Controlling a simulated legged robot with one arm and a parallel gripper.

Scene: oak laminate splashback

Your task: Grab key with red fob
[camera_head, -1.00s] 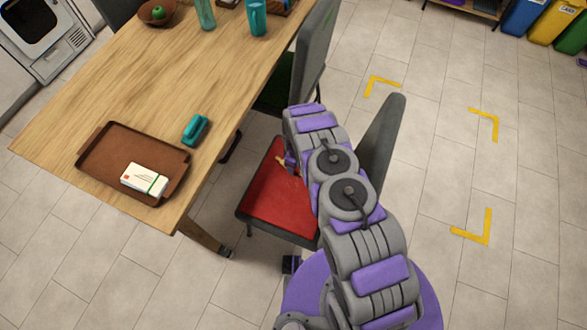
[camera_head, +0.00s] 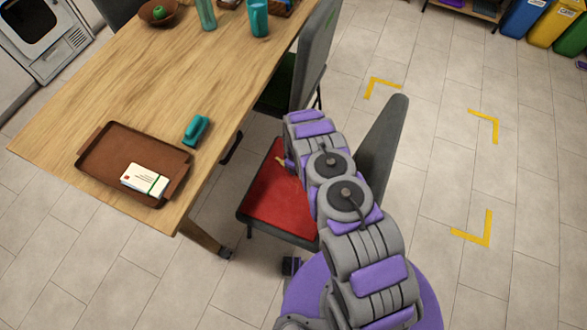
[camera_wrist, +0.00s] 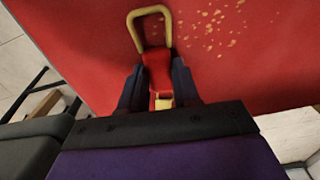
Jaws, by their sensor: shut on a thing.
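In the wrist view, the key with red fob (camera_wrist: 158,68) is between the two dark fingers of my gripper (camera_wrist: 157,78). The gripper is shut on its red part. A yellow loop sticks out beyond the fingertips, and a small yellow piece shows nearer the palm. The red chair seat (camera_wrist: 240,60) lies behind it; I cannot tell whether the key touches the seat. In the head view, a small yellowish bit of the key (camera_head: 281,162) shows over the red seat (camera_head: 280,200), beside my arm. The gripper itself is mostly hidden there by my arm.
The wooden table (camera_head: 150,80) stands left of the chair. It holds a brown tray (camera_head: 110,150) with a white card box (camera_head: 145,180), a teal object (camera_head: 196,130), a bowl (camera_head: 165,18) and teal cups. The chair backrest (camera_head: 383,140) rises right of my arm.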

